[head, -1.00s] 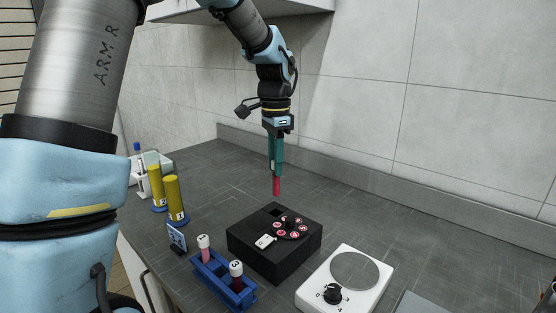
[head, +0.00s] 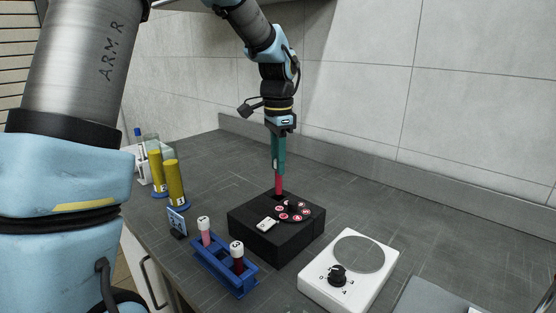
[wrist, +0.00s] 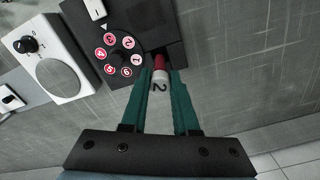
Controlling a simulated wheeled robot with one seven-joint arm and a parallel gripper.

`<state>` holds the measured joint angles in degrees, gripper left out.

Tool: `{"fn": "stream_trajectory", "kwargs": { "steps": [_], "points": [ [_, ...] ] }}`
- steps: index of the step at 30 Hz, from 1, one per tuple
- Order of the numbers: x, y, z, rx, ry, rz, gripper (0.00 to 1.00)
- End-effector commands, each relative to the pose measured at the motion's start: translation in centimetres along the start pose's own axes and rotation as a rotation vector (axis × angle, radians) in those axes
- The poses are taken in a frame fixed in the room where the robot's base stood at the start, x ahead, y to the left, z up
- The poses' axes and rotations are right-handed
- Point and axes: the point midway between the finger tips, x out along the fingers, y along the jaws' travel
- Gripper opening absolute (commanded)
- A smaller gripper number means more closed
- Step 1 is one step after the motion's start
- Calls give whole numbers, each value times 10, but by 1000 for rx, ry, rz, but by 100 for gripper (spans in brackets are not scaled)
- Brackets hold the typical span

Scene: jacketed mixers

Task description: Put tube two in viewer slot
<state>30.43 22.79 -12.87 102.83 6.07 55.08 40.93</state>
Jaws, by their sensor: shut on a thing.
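Tube two is a red tube (head: 278,186) with a white cap marked 2, and the cap (wrist: 160,78) shows in the wrist view. My gripper (head: 278,168) is shut on it and holds it upright. The tube's lower end is at the square slot (head: 273,197) at the back of the black viewer box (head: 265,240). In the wrist view the red part (wrist: 159,62) meets the dark slot; how deep the lower end sits is hidden. The viewer carries a dial (head: 292,211) with red numbered discs and a white tag.
A blue rack (head: 232,283) in front holds two capped tubes. A white stirrer plate (head: 345,278) with a knob is at the right. Yellow cylinders (head: 175,185), a small sign (head: 177,222) and a white holder stand at the left. The counter behind the viewer is clear.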

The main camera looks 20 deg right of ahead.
Motion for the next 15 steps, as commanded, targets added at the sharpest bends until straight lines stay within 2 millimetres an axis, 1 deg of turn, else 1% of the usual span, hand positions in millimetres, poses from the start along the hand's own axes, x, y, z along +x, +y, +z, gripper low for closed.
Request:
{"fn": "stream_trajectory", "kwargs": {
  "steps": [15],
  "points": [
    [26,0,0,0,-1,1,0]
  ]
}}
